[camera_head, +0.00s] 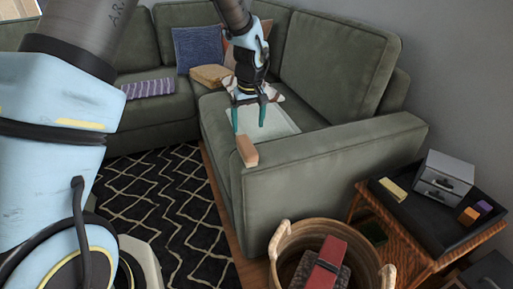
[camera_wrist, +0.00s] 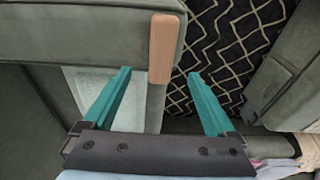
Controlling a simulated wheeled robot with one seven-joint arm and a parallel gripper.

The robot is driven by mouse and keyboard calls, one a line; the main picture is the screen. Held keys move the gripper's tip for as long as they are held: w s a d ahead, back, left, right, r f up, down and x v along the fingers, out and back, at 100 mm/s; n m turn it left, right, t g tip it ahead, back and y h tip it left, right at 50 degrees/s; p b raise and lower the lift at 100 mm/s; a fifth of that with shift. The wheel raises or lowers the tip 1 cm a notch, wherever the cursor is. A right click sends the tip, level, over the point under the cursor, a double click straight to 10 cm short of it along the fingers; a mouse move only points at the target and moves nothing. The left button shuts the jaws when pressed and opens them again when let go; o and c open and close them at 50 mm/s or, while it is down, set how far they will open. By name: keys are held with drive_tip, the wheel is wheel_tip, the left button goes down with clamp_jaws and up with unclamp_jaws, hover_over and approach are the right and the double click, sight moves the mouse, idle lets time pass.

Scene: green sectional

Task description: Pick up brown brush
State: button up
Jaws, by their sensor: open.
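The brown brush looks like a plain light-brown wooden block (camera_head: 247,151); no bristles show. It lies at the front end of the green sofa's near armrest, by its inner edge. In the wrist view the block (camera_wrist: 163,48) is upright in the picture, ahead of the fingers, with its lower end near the line between the tips. My gripper (camera_head: 248,122) has two teal fingers spread wide and empty, and it appears beyond the block in the head view. It also shows in the wrist view (camera_wrist: 159,74). I cannot tell its exact height above the block.
A pale flat sheet (camera_head: 285,122) lies on the seat below my gripper. The sofa armrest (camera_head: 330,165) is otherwise clear. A wicker basket (camera_head: 284,235) with a red item stands in front. A side table (camera_head: 428,238) holds a grey drawer box (camera_head: 445,172) and small blocks.

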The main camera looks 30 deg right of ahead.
sight(247, 144)
drive_tip(key=f, duration=0.4)
drive_tip(key=shift+w, duration=0.25)
drive_tip(key=shift+w+f+p, duration=0.2)
drive_tip(key=shift+f+p, duration=0.1)
drive_tip(key=shift+f, duration=0.65)
drive_tip(key=shift+w+f+p, duration=0.15)
drive_tip(key=shift+f+p, duration=0.1)
drive_tip(key=shift+f, duration=0.75)
drive_tip(key=shift+w+f+p, duration=0.2)
drive_tip(key=shift+f+p, duration=0.1)
drive_tip(key=shift+f, duration=0.65)
clamp_jaws()
